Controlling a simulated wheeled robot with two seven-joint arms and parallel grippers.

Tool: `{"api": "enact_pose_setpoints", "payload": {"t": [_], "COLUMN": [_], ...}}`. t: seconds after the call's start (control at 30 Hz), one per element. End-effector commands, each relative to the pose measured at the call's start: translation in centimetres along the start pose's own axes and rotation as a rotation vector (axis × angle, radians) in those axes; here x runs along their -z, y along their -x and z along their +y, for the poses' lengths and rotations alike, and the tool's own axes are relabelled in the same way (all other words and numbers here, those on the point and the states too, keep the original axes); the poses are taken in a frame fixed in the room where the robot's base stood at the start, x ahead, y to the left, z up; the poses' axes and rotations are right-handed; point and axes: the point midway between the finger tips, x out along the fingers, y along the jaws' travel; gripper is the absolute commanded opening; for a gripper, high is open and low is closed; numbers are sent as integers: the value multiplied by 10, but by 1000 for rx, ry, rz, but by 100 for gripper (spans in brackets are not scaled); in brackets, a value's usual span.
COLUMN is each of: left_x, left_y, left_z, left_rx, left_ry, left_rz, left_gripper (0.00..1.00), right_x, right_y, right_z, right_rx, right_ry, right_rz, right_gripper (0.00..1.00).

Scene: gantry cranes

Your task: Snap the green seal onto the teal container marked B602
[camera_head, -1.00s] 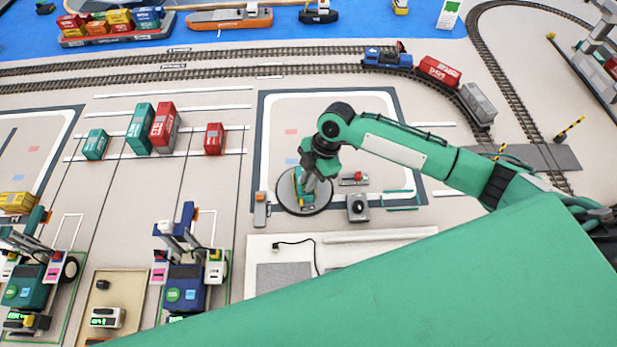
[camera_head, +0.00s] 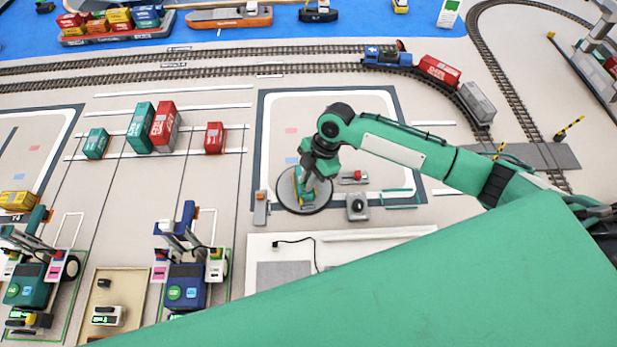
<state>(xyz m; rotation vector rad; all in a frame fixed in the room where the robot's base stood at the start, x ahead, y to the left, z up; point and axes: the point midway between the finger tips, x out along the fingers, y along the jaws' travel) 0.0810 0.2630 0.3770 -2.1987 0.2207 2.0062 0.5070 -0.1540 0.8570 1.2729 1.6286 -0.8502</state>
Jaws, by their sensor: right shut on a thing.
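My right gripper (camera_head: 309,181) comes in from the right and points down over a round grey turntable (camera_head: 324,203). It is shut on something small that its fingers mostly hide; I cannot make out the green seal. A teal container (camera_head: 299,187) stands on the turntable right at the fingertips, partly covered by the gripper. Its marking cannot be read from here, and I cannot tell whether the held thing touches it. My left gripper is not in view.
A small device with a red part (camera_head: 352,177) and a grey box with a round knob (camera_head: 357,207) stand right of the turntable. An orange-and-grey block (camera_head: 261,208) is on its left. Other teal (camera_head: 140,127) and red containers (camera_head: 164,127) stand further left.

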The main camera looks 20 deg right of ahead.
Motion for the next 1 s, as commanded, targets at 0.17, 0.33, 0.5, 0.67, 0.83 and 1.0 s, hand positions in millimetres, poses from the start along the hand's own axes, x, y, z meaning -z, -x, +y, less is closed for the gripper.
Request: {"api": "enact_pose_setpoints", "payload": {"t": [0.17,0.33,0.5,0.67,0.83,1.0], "left_x": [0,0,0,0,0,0], "left_y": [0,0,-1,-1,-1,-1], "left_z": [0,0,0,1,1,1], "left_rx": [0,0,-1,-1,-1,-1], "left_ry": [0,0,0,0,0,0], "left_rz": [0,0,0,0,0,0], "left_gripper": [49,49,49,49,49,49], "right_x": [0,0,-1,-2,-2,-2], "right_y": [0,-1,-2,-3,-5,-5], "right_z": [0,0,0,0,0,0], "right_rx": [0,0,0,0,0,0], "right_ry": [0,0,-1,-1,-1,-1], "right_rz": [0,0,0,0,0,0], "right_gripper": [0,0,0,0,0,37]}}
